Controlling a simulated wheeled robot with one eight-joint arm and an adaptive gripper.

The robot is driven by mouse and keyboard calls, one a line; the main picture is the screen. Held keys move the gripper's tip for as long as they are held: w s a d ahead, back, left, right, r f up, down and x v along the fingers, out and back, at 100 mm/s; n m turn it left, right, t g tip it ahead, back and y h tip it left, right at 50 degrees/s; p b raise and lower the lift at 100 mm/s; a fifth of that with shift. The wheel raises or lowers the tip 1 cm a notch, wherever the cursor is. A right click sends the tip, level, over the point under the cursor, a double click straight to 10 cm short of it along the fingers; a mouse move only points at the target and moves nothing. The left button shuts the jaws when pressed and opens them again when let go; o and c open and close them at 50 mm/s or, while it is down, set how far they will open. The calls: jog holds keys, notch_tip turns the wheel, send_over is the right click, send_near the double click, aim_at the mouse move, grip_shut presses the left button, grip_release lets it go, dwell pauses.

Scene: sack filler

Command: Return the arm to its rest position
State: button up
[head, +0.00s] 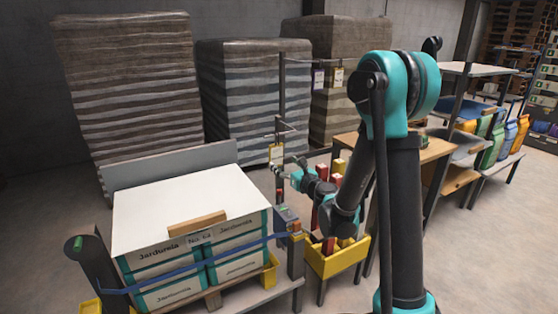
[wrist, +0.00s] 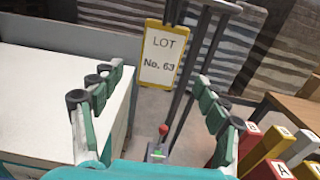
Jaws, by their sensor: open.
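My arm (head: 405,200) rises at the right of the head view and bends down to the left. My gripper (head: 285,166) is at its end, beside a yellow-framed card (head: 276,154) on a dark stand. In the wrist view my gripper (wrist: 160,78) has its two teal and black fingers wide apart, with nothing held between them. The card (wrist: 160,55), reading "LOT No. 63", shows beyond the gap between the fingers.
A yellow bin (head: 336,262) of red and yellow blocks is below my forearm. A wooden table (head: 435,150) stands at right. Wrapped stacks (head: 130,80) line the back.

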jog(key=s+d+f+n+g+h, duration=0.3)
jog(key=s+d+f+n, duration=0.1)
jog(key=s+d+n, duration=0.4)
jog(key=s+d+f+n+g+h, duration=0.3)
jog(key=s+d+n, duration=0.5)
jog(key=s+n, duration=0.3)
jog(key=s+d+f+n+g+h, duration=0.4)
jog(key=s+d+f+n, duration=0.3)
jog(key=s, duration=0.6)
jog(key=d+n, duration=0.2)
jog(key=n, duration=0.1)
jog(key=shift+s+g, duration=0.15)
jog(key=shift+g, duration=0.25)
